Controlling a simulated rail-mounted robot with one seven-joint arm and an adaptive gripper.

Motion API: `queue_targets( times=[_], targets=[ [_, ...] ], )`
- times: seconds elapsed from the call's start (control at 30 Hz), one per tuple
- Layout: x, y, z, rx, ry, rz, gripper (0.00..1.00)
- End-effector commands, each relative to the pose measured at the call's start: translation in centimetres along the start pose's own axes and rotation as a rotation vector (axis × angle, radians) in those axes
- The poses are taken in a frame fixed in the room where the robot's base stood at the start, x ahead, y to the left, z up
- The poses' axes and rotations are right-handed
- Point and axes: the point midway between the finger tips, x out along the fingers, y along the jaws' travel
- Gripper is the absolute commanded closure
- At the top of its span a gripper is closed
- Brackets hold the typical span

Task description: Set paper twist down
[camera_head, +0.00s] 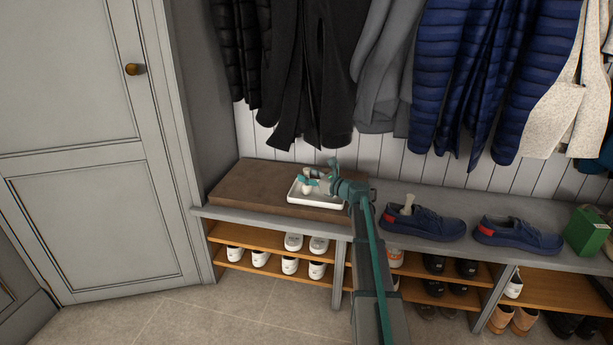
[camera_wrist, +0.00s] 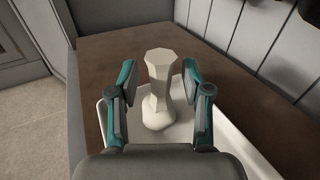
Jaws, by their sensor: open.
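The paper twist (camera_wrist: 159,85) is a pale, faceted, waisted piece standing upright in the wrist view, with its lower end at the white tray (camera_wrist: 195,125). My gripper (camera_wrist: 161,82) is open, with one finger on each side of the twist and gaps showing between. In the head view my gripper (camera_head: 318,178) is over the white tray (camera_head: 318,199), and a pale object shows small at its fingers. The tray rests on the brown bench top (camera_head: 250,187). Another pale twist (camera_head: 407,204) stands in a blue shoe (camera_head: 428,224).
A second blue shoe (camera_head: 518,235) and a green box (camera_head: 587,231) stand on the grey bench to the right. Coats (camera_head: 480,70) hang low behind the bench. The brown top left of the tray is clear.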

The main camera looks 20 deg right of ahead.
Motion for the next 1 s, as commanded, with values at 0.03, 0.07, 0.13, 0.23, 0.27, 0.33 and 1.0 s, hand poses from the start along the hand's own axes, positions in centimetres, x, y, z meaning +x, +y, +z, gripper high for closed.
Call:
queue_targets(
  times=[0.03, 0.07, 0.13, 0.23, 0.27, 0.33, 1.0],
  targets=[
    [-0.9, 0.1, 0.3, 0.001, 0.000, -0.002, 0.51],
    [-1.5, 0.1, 0.3, 0.001, 0.000, -0.003, 0.51],
    [-2.8, 0.1, 0.4, 0.002, 0.000, -0.003, 0.51],
    [-4.8, 0.1, 0.4, 0.001, 0.000, -0.004, 0.51],
    [-5.4, 0.1, 0.4, 0.001, 0.000, -0.004, 0.51],
    [-6.7, 0.2, 0.4, 0.001, 0.000, -0.003, 0.51],
    [-11.0, 0.0, 0.0, 0.000, 0.000, 0.000, 0.51]
  ],
)
